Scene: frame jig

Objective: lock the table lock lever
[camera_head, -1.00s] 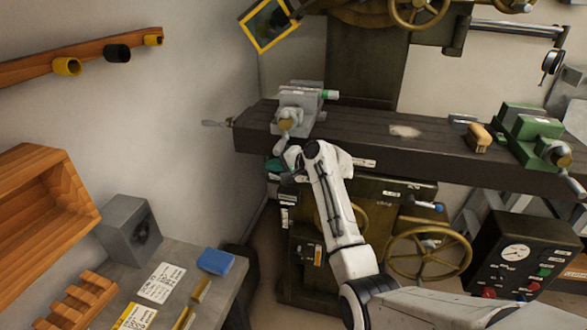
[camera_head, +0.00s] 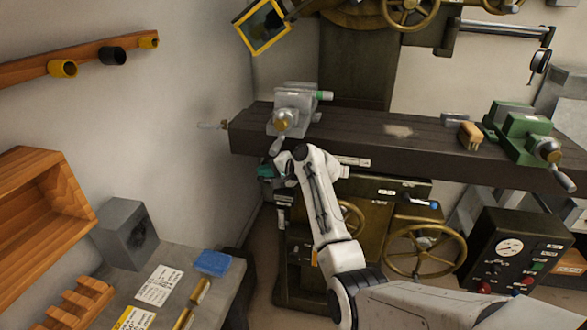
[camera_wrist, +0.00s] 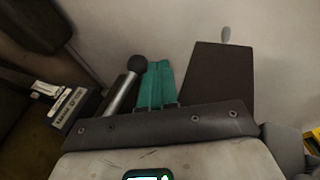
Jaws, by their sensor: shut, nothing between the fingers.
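My gripper (camera_head: 265,172) is at the front left of the machine, just below the long dark table (camera_head: 400,158). Its teal fingers (camera_wrist: 155,85) are shut with nothing between them. In the wrist view a silver lever (camera_wrist: 121,95) with a dark ball knob stands just left of the fingers, close beside them; I cannot tell whether they touch. It appears to be the table lock lever. Its lower end is hidden behind my gripper's dark plate. In the head view I cannot make this lever out. A label plate (camera_wrist: 70,108) is left of it.
The table's dark end (camera_wrist: 217,85) is close to the right of my fingers in the wrist view. A grey vise (camera_head: 296,108) stands on the table above my gripper. A brass handwheel (camera_head: 425,250) is to the right. A bench with a blue block (camera_head: 212,262) is lower left.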

